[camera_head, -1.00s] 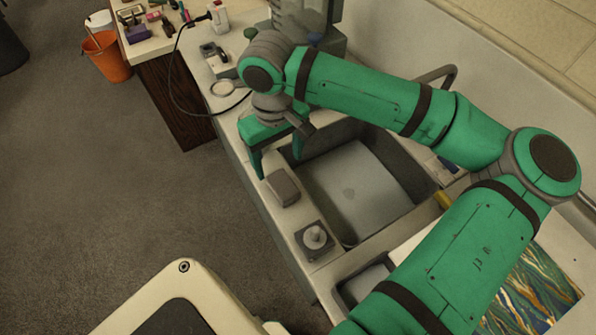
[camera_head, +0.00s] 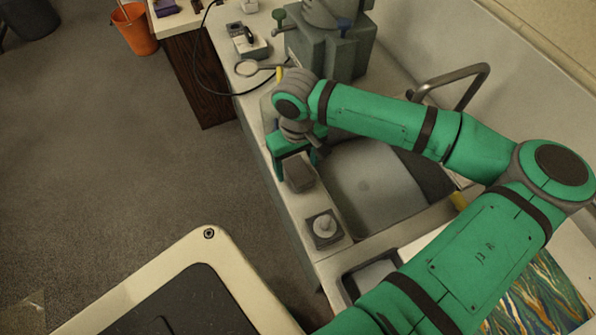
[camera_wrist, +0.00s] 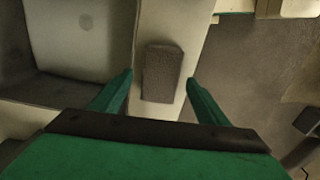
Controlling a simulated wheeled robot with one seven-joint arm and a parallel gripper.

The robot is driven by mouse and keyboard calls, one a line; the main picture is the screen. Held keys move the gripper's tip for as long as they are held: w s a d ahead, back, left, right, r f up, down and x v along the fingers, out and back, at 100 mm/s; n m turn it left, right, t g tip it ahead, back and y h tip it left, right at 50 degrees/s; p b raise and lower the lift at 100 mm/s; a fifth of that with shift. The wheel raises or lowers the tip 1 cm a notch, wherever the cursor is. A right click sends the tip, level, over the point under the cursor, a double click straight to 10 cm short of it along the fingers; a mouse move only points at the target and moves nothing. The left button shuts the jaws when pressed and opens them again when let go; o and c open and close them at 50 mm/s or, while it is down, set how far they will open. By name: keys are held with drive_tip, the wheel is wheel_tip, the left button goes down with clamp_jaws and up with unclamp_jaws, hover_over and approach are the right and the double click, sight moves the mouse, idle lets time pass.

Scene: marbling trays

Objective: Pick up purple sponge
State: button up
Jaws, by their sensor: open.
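A dull grey-purple block, which looks like the sponge (camera_head: 299,174), lies on the narrow counter strip beside the sink. In the wrist view the sponge (camera_wrist: 162,73) stands out as a dark rectangle on the pale counter. My gripper (camera_head: 297,163) is just over it, with its green fingers pointing down. In the wrist view my gripper (camera_wrist: 159,79) is open, with one fingertip to each side of the sponge and gaps between. The sponge looks free of the fingers; I cannot tell the exact height between them.
The sink basin (camera_head: 372,190) is right of the sponge. A square base with a round knob (camera_head: 323,228) stands on the counter nearer me. A magnifier (camera_head: 247,68) and a small device (camera_head: 246,40) lie farther back. An orange bucket (camera_head: 135,30) stands on the floor.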

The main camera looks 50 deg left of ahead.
drive_tip(key=shift+f, duration=0.2)
drive_tip(key=c, duration=0.8)
drive_tip(key=shift+r, duration=0.2)
